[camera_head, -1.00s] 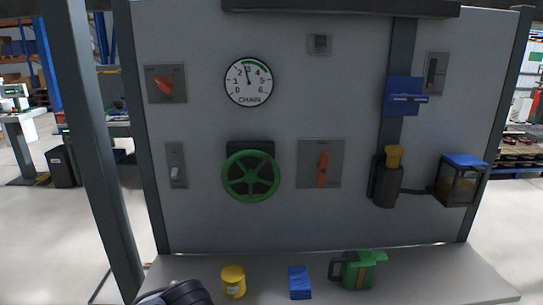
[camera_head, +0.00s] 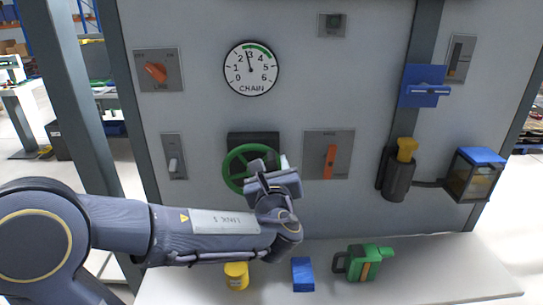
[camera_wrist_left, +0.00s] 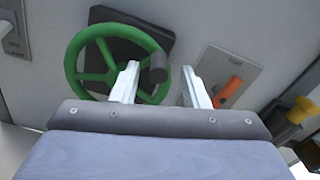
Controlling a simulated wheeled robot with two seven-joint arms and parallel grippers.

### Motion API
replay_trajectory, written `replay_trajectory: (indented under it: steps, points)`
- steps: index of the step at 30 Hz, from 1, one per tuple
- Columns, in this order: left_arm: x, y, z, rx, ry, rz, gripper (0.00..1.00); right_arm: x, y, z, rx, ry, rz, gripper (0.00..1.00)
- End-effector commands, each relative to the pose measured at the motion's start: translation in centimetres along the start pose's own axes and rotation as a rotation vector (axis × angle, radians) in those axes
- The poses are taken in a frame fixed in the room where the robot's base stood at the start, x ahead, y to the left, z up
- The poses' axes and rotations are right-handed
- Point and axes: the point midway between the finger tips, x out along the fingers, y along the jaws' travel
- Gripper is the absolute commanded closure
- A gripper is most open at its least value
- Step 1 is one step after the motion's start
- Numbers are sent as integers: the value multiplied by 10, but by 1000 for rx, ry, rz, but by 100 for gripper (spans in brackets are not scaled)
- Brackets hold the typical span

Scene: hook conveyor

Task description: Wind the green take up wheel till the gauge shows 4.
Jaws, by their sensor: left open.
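The green take-up wheel (camera_head: 227,170) is mounted on a dark block on the grey panel. My left gripper (camera_head: 268,168) is in front of its right side and hides part of it. In the left wrist view the wheel (camera_wrist_left: 71,58) has a dark handle knob (camera_wrist_left: 158,68) at its right rim. My right gripper is out of view.
An orange-handled switch (camera_head: 329,160) is just right of the wheel, and a toggle switch (camera_head: 173,160) is left. A yellow can (camera_head: 236,275), a blue block (camera_head: 302,274) and a green oil can (camera_head: 362,263) stand on the shelf below.

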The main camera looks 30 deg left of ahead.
Motion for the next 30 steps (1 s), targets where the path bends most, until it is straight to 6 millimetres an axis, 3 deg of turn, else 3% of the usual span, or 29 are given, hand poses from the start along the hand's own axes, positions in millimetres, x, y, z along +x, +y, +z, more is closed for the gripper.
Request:
replay_trajectory:
  steps: [6,17,26,30]
  points:
    - [28,0,1,0,1,3,59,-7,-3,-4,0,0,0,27]
    - [34,1,0,-2,1,1,59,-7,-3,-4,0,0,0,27]
    - [33,1,0,-2,1,1,98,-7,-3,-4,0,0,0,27]
    - [33,1,0,-2,1,1,100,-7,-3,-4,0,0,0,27]
